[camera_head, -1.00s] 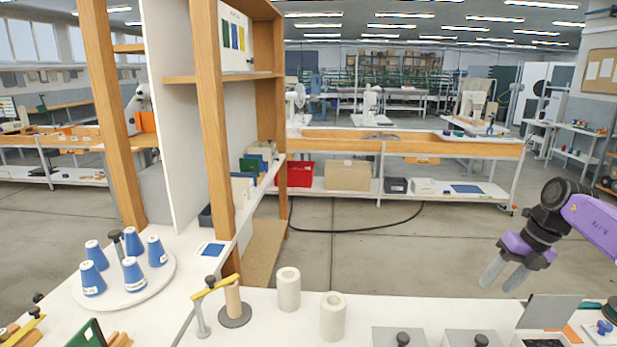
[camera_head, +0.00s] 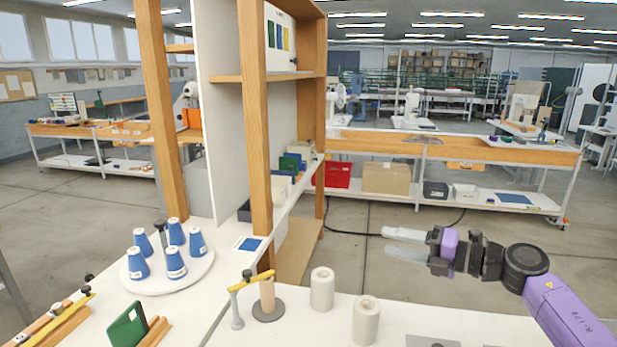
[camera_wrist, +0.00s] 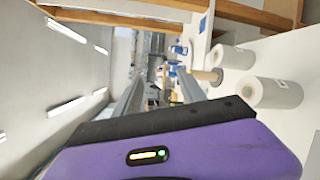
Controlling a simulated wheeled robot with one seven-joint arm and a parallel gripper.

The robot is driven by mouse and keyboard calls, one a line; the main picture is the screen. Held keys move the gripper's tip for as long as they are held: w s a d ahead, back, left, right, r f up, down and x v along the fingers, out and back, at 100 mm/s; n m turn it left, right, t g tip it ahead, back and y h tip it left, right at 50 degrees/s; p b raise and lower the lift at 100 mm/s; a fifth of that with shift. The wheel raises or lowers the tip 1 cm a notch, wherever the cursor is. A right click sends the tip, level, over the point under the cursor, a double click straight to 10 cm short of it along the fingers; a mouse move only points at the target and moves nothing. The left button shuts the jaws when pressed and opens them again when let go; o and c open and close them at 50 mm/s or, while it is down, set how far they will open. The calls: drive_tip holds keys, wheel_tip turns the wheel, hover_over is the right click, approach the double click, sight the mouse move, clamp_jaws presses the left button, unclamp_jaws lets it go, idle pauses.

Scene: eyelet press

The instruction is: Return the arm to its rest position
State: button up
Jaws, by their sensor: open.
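My gripper (camera_head: 404,243) is at the right in the head view, on my purple and black arm. It points left and is held in the air above the level of the white bench. Its two pale grey fingers are apart with nothing between them. In the wrist view the two fingers (camera_wrist: 158,95) reach away from the purple gripper body, also empty. The fingers touch nothing.
Two white rolls (camera_head: 322,289) and a wooden post on a dark base (camera_head: 268,307) stand on the white bench (camera_head: 300,335). A round white tray (camera_head: 190,285) carries several blue cones. A wooden shelf frame (camera_head: 257,140) rises at centre left. Open floor lies behind the bench.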

drive_tip(key=s+a+r+m+t+y, duration=0.2)
drive_tip(key=s+a+r+m+t, duration=0.2)
drive_tip(key=s+a+m+t, duration=0.65)
drive_tip(key=s+d+f+m+g+h, duration=0.1)
drive_tip(key=s+d+f+m+h, duration=0.2)
drive_tip(key=s, duration=1.2)
drive_tip(key=s+d+f+m+g+h, duration=0.2)
drive_tip(key=s+d+f+m+h, duration=0.2)
drive_tip(key=s+f+m+h, duration=0.3)
drive_tip(key=s+d+f+m+g+h, duration=0.2)
drive_tip(key=s+f+m+h, duration=0.3)
drive_tip(key=s+m, duration=0.8)
drive_tip(key=s+d+f, duration=0.1)
drive_tip(key=s+f, duration=0.2)
drive_tip(key=s, duration=0.9)
drive_tip(key=shift+s+d+f+h, duration=0.15)
drive_tip(key=shift+d+f+h, duration=0.15)
drive_tip(key=shift+d+h, duration=0.1)
drive_tip(key=shift+c, duration=0.2)
